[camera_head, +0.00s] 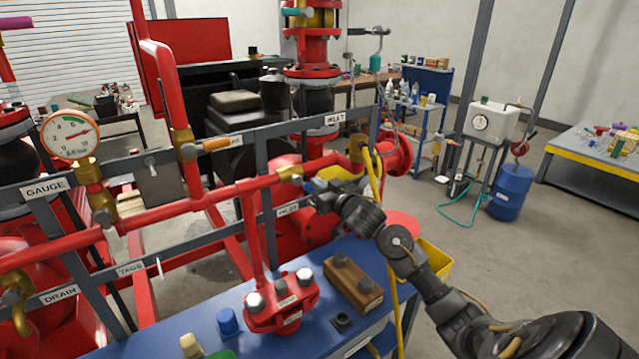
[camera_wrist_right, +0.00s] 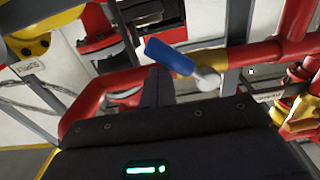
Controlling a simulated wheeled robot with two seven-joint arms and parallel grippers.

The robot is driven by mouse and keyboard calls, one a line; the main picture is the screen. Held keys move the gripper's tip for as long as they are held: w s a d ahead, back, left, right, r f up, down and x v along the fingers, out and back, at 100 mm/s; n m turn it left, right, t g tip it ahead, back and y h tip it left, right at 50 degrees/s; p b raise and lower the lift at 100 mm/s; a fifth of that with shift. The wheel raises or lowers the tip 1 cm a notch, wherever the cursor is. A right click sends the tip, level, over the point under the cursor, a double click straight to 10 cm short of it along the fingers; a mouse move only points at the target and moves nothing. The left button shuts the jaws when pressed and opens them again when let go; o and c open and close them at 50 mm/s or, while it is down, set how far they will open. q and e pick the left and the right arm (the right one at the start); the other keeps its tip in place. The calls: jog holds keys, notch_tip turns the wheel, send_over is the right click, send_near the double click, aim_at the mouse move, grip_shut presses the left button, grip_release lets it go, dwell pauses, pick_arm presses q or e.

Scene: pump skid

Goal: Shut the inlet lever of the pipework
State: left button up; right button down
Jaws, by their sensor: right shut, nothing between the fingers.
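The inlet lever, with a blue handle (camera_wrist_right: 168,57), shows in the right wrist view. It slants from upper left down to a silver pivot on a brass valve body (camera_wrist_right: 212,60) in the red pipe. In the head view the brass valve (camera_head: 290,173) sits on the red pipe above a lower INLET label (camera_head: 288,210), and the lever is mostly hidden by my gripper. My right gripper (camera_head: 311,192) is shut and empty beside the valve. Its dark fingers (camera_wrist_right: 158,86) show just below the blue handle; whether they touch it I cannot tell. My left gripper is out of view.
An orange-handled air lever (camera_head: 215,144) and a gauge (camera_head: 70,133) are on the pipework to the left. A yellow hose (camera_head: 374,185) hangs just right of the valve. A blue bench (camera_head: 240,310) with a red flanged part (camera_head: 282,306) and a wooden block (camera_head: 352,283) is below.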

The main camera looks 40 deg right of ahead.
jog(key=shift+a+f+b, duration=0.5)
jog(key=shift+a+f, duration=1.25)
jog(key=s+d+p, duration=0.1)
jog(key=s+p, duration=0.3)
jog(key=s, duration=0.5)
jog(key=shift+p, duration=0.35)
